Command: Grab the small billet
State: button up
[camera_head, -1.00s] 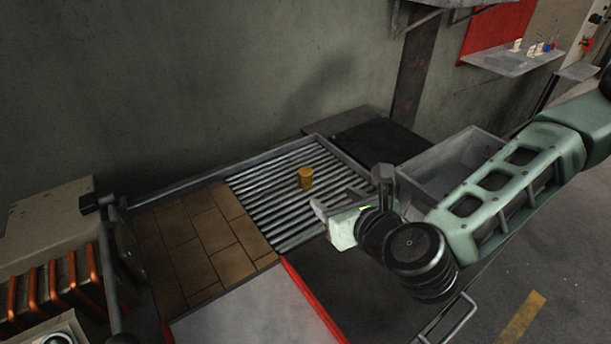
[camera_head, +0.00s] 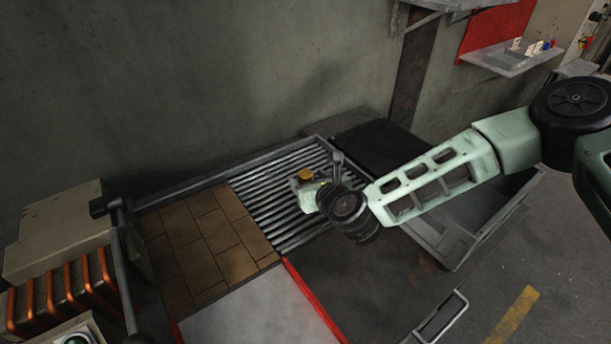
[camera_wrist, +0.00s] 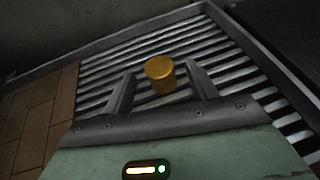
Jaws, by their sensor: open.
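The small billet is a short golden-yellow cylinder (camera_head: 305,175) standing upright on the slatted grey rack. In the wrist view the billet (camera_wrist: 160,74) stands between and slightly beyond the tips of my gripper's two fingers. My gripper (camera_wrist: 158,82) is open, with a gap visible on each side of the billet. In the head view my gripper (camera_head: 304,182) is at the billet, and the wrist and fingers hide the billet's lower part.
The slatted rack (camera_head: 262,200) has a raised metal rim along the wall. Brown brick tiles (camera_head: 205,245) lie to its left, beside a machine with orange coils (camera_head: 60,300). A dark plate (camera_head: 375,142) lies to the right. A grey open bin (camera_head: 490,225) sits under my arm.

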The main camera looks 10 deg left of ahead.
jog(key=shift+x, duration=1.3)
grip_shut()
